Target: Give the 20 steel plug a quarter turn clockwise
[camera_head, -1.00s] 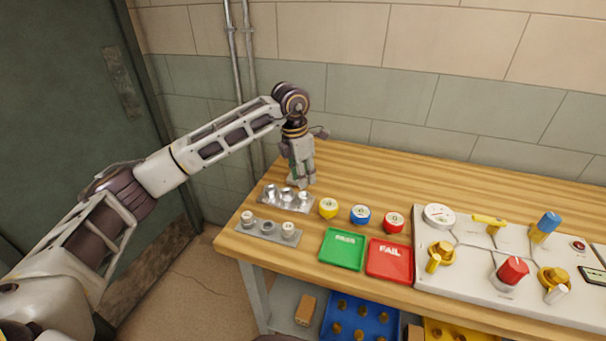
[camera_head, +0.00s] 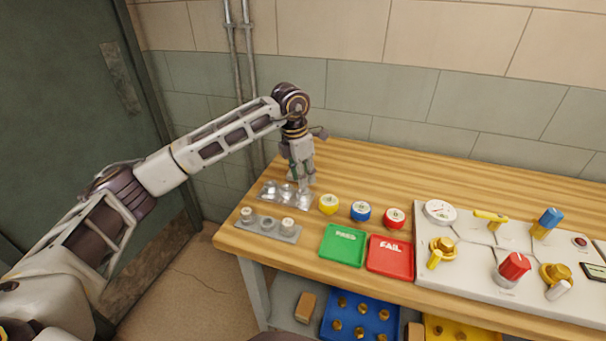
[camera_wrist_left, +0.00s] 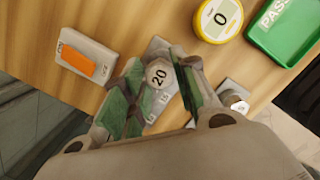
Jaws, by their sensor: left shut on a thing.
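The 20 steel plug (camera_wrist_left: 158,75) is a grey hexagonal head marked "20" in the left wrist view. It sits in a grey metal plate (camera_head: 264,199) at the left end of the bench. My left gripper (camera_head: 304,184) points down at the plate's right end, its green-padded fingers (camera_wrist_left: 160,88) on either side of the plug and shut on it. The fingers partly hide the plug in the head view. Lower sizes on the plate, one reading "15", are partly covered in the wrist view. My right gripper is not in view.
A second grey plate (camera_head: 254,229) with white-topped plugs lies in front. Yellow (camera_head: 328,204), blue (camera_head: 361,211) and red (camera_head: 394,218) round pieces stand to the right, with green (camera_head: 343,246) and red trays (camera_head: 390,258). A valve panel (camera_head: 470,265) fills the right.

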